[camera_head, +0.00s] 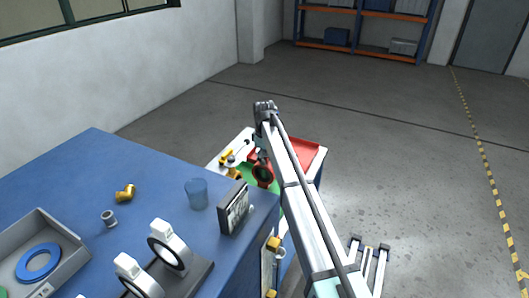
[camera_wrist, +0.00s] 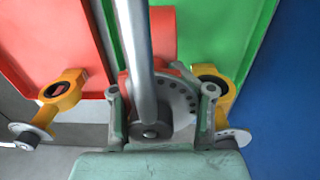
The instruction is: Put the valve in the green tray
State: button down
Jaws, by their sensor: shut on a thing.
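My gripper (camera_wrist: 160,105) is shut on the red valve (camera_wrist: 163,40), whose grey notched plate and steel rod show between the fingers in the wrist view. In the head view the red valve (camera_head: 263,174) hangs at the green tray (camera_head: 278,189), beyond the blue table's far edge. The green tray (camera_wrist: 225,30) lies behind and to the right of the valve in the wrist view. I cannot tell whether the valve touches the tray. My arm hides part of the tray and gripper in the head view.
A red tray (camera_head: 303,150) adjoins the green one. Yellow parts (camera_wrist: 62,92) flank the gripper. The blue table (camera_head: 85,165) bears a cup (camera_head: 197,194), a clock-like box (camera_head: 234,208), a brass fitting (camera_head: 125,193), other valves (camera_head: 169,247) and a grey tray (camera_head: 66,237).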

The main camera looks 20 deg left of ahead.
jog(key=shift+f, duration=0.5)
jog(key=c, duration=1)
grip_release()
jog(key=shift+f, duration=0.2)
jog(key=o, duration=0.5)
jog(key=shift+r, duration=0.25)
jog(key=r+b, duration=0.1)
jog(key=r, duration=0.3)
jog(key=r+b, duration=0.1)
jog(key=r, duration=0.3)
jog(key=r+b, duration=0.1)
jog(key=r, duration=0.3)
jog(key=shift+s, duration=0.25)
